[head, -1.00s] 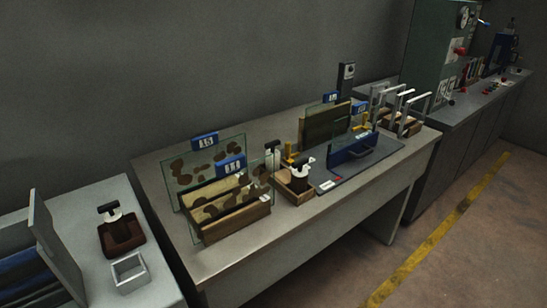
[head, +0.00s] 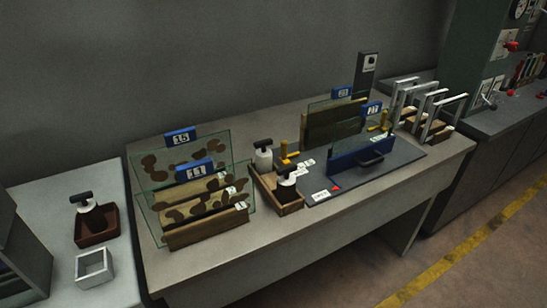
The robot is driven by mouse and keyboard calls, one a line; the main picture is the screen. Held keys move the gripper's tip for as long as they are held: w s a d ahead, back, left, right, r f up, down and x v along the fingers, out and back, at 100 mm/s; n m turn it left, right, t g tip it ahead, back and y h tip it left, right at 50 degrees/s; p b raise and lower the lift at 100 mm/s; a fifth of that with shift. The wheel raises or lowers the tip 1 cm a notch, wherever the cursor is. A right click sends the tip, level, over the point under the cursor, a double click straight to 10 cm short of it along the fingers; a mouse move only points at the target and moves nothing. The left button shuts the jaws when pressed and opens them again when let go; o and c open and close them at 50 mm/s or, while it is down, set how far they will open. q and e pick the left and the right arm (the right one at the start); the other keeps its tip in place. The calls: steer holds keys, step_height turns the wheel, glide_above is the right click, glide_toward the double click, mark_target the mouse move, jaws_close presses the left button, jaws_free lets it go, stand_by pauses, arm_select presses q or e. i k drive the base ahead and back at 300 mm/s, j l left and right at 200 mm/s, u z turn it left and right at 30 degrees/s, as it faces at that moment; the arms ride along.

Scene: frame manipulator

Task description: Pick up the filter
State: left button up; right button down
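I cannot tell for sure which thing is the filter. Two upright glass panes with brown blotches stand in wooden holders on the middle table; the back one bears a blue tag 15 (head: 181,137) and the front one a blue tag 11 (head: 195,171). A blue frame with a black handle (head: 364,165) stands on a dark mat (head: 330,187), with a clear pane behind it. Neither of my grippers is in view.
White bottles with black tops stand in a wooden tray (head: 264,196) and a dark red tray (head: 97,232). Metal frames (head: 431,110) stand at the table's right end. Floor with a yellow line (head: 440,263) is clear in front.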

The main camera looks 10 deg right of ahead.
mark_target(263, 155)
steer(key=i+l, duration=0.1)
steer(key=l, duration=0.35)
steer(key=i+l, duration=0.1)
steer(key=l, duration=0.4)
steer(key=i+l, duration=0.15)
steer(key=l, duration=0.3)
steer(key=i+l, duration=0.1)
steer(key=l, duration=0.35)
steer(key=u, duration=0.05)
